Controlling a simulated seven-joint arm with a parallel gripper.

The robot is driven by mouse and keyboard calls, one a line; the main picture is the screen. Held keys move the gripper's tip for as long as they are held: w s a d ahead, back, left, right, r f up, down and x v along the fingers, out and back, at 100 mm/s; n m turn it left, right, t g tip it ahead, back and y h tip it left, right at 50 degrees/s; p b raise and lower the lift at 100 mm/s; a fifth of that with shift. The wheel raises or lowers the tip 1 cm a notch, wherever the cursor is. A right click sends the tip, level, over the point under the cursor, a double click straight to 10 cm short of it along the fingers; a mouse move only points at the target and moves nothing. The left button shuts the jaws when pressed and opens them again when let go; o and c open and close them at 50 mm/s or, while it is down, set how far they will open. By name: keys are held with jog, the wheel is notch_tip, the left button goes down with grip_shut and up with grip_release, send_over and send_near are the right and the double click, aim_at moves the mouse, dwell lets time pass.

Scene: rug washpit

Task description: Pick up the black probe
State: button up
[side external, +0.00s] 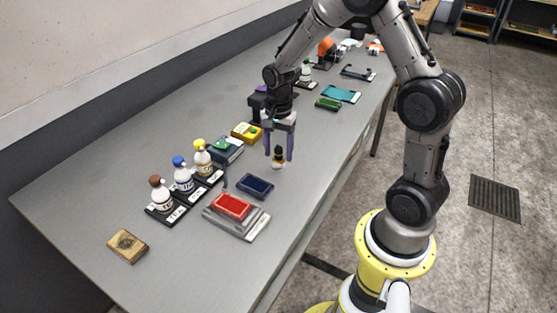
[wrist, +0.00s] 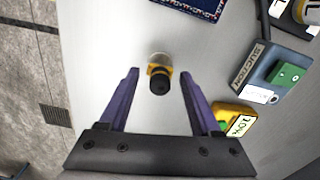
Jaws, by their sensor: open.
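A small upright piece with a black top, a yellow-orange collar and a pale base (side external: 278,163) stands on the table; it looks like the black probe. In the wrist view its black top (wrist: 159,86) faces the camera. My gripper (side external: 278,153) points down over it, with one purple finger on each side. In the wrist view my gripper (wrist: 159,72) is open, with clear gaps between both fingers and the piece. I cannot tell exactly how low the fingertips are beside it.
A dark blue pad (side external: 255,186) and a red tray (side external: 232,206) lie nearby. Several capped bottles (side external: 183,178) stand on black bases to the left. A yellow block (side external: 246,132) and a green-topped box (side external: 226,149) are close behind. The table to the right is clear.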

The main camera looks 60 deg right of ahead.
jog(key=shift+c, duration=0.2)
grip_shut()
dwell(0.3)
